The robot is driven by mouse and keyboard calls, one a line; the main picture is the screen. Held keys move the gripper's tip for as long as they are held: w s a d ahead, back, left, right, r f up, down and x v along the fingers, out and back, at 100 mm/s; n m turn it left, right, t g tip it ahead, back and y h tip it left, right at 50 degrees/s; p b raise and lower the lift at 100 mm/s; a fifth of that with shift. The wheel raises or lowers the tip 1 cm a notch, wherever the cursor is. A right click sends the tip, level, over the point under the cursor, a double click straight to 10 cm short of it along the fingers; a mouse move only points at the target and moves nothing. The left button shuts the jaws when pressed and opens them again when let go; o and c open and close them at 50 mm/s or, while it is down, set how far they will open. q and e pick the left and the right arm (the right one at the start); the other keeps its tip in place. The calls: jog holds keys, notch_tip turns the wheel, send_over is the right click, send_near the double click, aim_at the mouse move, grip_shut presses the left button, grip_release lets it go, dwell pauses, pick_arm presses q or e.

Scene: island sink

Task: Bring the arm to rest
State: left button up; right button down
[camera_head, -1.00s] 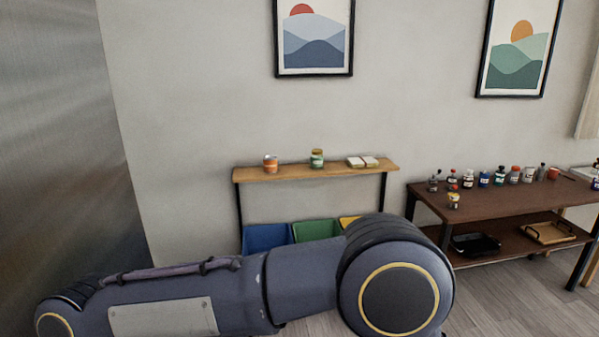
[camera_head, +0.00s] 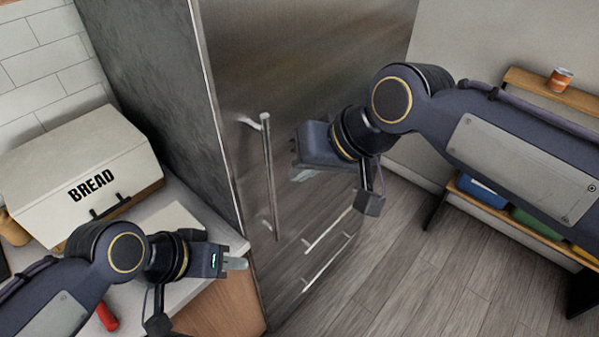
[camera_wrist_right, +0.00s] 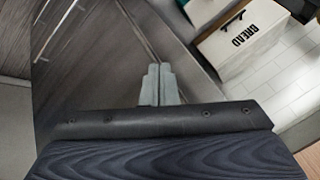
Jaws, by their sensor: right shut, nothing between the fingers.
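My right arm comes in from the right in the head view. Its gripper (camera_head: 303,174) is raised in front of the steel fridge (camera_head: 225,60), near its long vertical handle (camera_head: 268,175). In the right wrist view its two fingers (camera_wrist_right: 158,84) are together with nothing between them. My left gripper (camera_head: 236,263) is lower left, over the counter's edge and apart from the fridge. Its fingers are seen from the side, so whether they are parted cannot be told. I see nothing held in it.
A white bread box (camera_head: 75,175) stands on the counter at left; it also shows in the right wrist view (camera_wrist_right: 240,40). A red object (camera_head: 107,317) lies near my left arm. A wooden shelf (camera_head: 530,85) with a can (camera_head: 560,79) is at right. Floor is clear between.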

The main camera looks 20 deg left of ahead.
jog(key=s+d+f+m+t+h, duration=0.1)
jog(key=d+m, duration=0.1)
jog(key=d, duration=0.8)
jog(key=s+d+f+m+t, duration=0.1)
jog(key=d+f, duration=0.1)
jog(key=d, duration=0.8)
jog(key=s+d+f+m+t+h, duration=0.1)
jog(key=s+d+f+m, duration=0.3)
jog(key=s+d+f, duration=0.6)
jog(key=shift+d+f+t+h, duration=0.4)
jog(key=shift+d+f+h, duration=0.1)
jog(key=shift+h, duration=0.1)
